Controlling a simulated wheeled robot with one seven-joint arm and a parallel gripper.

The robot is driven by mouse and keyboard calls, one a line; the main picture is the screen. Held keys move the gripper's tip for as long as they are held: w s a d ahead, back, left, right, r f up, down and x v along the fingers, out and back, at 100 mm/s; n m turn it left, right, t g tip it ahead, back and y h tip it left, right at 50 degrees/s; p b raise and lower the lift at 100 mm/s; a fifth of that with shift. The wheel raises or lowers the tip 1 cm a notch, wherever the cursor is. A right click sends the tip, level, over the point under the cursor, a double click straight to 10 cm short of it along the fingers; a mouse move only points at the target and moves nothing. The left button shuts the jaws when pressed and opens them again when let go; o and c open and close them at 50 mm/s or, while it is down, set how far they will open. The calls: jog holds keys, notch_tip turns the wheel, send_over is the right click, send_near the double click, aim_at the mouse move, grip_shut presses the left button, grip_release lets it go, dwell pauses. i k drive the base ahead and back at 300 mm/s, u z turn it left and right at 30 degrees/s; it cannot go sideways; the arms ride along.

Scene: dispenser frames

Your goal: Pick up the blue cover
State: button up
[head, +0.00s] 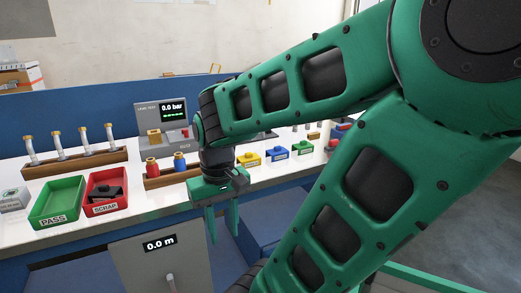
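A small blue block-like piece with a pale label, which looks like the blue cover (276,154), sits on the white bench, in a row between a yellow piece (248,158) and a green piece (302,147). My gripper (223,236) hangs down in front of the bench edge, left of the blue piece and nearer to me. Its two green fingers are apart, with nothing seen between them. A smaller blue part (180,162) stands beside a red one (152,167) in a wooden holder.
A green PASS tray (53,219) and a red SCRAP tray (106,208) holding dark parts stand at left. Behind are a wooden rack (75,164) of upright tubes and a gauge box (150,118) reading 0.0 bar. My arm hides part of the bench.

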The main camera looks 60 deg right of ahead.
aim_at(279, 153)
jog(key=z, duration=0.6)
jog(key=i, duration=1.05)
jog(key=z, duration=0.8)
